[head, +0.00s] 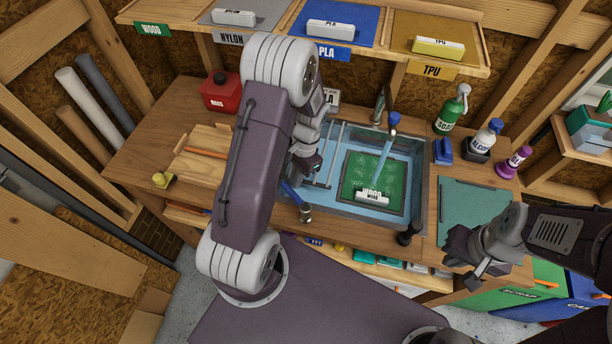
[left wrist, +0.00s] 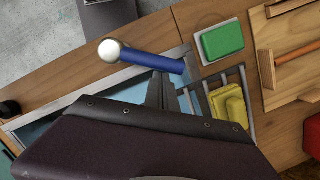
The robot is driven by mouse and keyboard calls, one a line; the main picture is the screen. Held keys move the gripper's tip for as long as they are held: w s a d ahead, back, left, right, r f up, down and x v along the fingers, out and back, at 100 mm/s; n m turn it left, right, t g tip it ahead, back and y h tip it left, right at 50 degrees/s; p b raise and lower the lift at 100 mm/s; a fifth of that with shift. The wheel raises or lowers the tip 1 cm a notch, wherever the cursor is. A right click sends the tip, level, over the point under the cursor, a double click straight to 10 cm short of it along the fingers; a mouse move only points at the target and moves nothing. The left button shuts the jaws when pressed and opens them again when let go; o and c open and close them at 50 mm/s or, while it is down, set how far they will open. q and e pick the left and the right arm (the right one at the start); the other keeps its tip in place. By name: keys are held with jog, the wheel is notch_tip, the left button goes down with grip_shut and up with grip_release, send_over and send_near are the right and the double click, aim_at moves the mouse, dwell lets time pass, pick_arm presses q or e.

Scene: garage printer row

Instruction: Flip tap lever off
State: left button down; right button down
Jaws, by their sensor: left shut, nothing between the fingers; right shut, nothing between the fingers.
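The tap (head: 380,104) stands at the back of the sink, and a pale blue stream of water (head: 382,160) runs from its blue tip (head: 393,118). A blue lever (head: 290,193) with a pale round knob (head: 305,213) lies at the sink's front left. In the left wrist view the lever (left wrist: 150,60) crosses just past the fingertips, its white ball (left wrist: 111,51) at the left. My left gripper (head: 300,174) is shut and empty beside the lever; I cannot tell if they touch. Its fingers (left wrist: 164,92) are partly hidden. My right gripper (head: 482,272) is shut and empty at the bench's front right.
The sink (head: 415,180) holds a green plate (head: 358,170) and a white WOOD block (head: 371,198). Soap (head: 450,112) and other bottles stand at the right. A black knob (head: 409,234) stands at the front.

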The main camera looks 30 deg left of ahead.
pick_arm(q)
jog(key=n, duration=0.1)
jog(key=s+a+n, duration=0.1)
jog(key=s+n, duration=0.1)
jog(key=shift+s+a+n+h+p, duration=0.15)
jog(key=shift+a+n+h+p, duration=0.1)
jog(key=shift+n+h+p, duration=0.15)
jog(key=s+n, duration=0.1)
jog(key=n, duration=0.1)
jog(key=shift+s+a+n+h, duration=0.25)
jog(key=shift+s+n+h, duration=0.05)
jog(key=shift+s, duration=0.1)
jog(key=shift+s+n+p, duration=0.35)
jog(key=shift+s+n, duration=0.05)
jog(key=shift+n, duration=0.2)
jog(key=shift+s, duration=0.1)
